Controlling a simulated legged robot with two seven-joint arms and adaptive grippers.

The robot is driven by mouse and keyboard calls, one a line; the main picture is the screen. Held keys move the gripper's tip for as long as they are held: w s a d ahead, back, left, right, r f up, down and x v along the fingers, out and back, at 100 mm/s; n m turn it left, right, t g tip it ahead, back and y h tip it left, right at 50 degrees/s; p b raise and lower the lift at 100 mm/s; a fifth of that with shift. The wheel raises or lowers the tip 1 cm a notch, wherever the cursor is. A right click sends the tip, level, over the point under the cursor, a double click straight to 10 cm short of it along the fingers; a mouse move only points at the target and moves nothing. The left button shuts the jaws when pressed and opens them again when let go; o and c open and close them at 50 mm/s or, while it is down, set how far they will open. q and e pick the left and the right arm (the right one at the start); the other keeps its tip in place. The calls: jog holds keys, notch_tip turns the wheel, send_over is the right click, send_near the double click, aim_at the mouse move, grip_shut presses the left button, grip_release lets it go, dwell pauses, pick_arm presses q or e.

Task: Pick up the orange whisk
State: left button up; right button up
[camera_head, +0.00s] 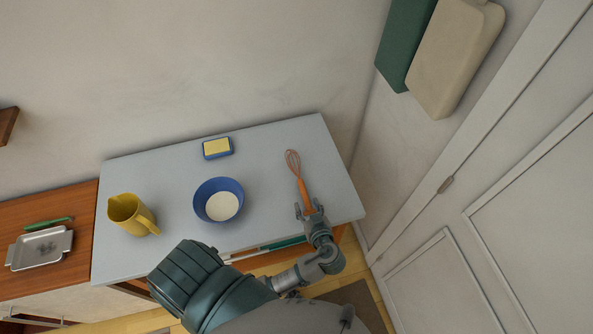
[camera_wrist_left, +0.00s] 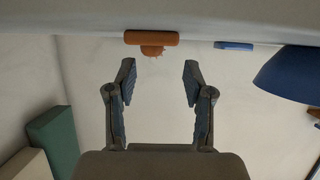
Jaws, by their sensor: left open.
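The orange whisk (camera_head: 304,190) lies on the grey tabletop, near its right end. Its wire head points to the back and its orange handle to the front. My left gripper (camera_head: 309,209) is open at the front edge of the table, at the handle's near end. In the left wrist view the handle (camera_wrist_left: 152,38) shows end-on beyond the open fingers (camera_wrist_left: 157,75), about in line with the gap between them. Nothing is between the fingers. My right gripper is not in view.
A blue bowl (camera_head: 205,190) with white contents stands left of the whisk, and shows in the wrist view (camera_wrist_left: 290,76). A butter dish (camera_head: 217,148) is behind it; a yellow pitcher (camera_head: 127,212) stands farther left. A wall closes off the right side.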

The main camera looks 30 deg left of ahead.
aim_at(307, 198)
pick_arm(q)
jog(key=x, duration=0.3)
jog(key=p+x, duration=0.1)
jog(key=shift+w+d, duration=0.2)
jog(key=shift+w, duration=0.25)
jog(key=shift+w+a+f, duration=0.2)
jog(key=shift+a+f, duration=0.05)
jog(key=shift+a, duration=0.05)
grip_shut()
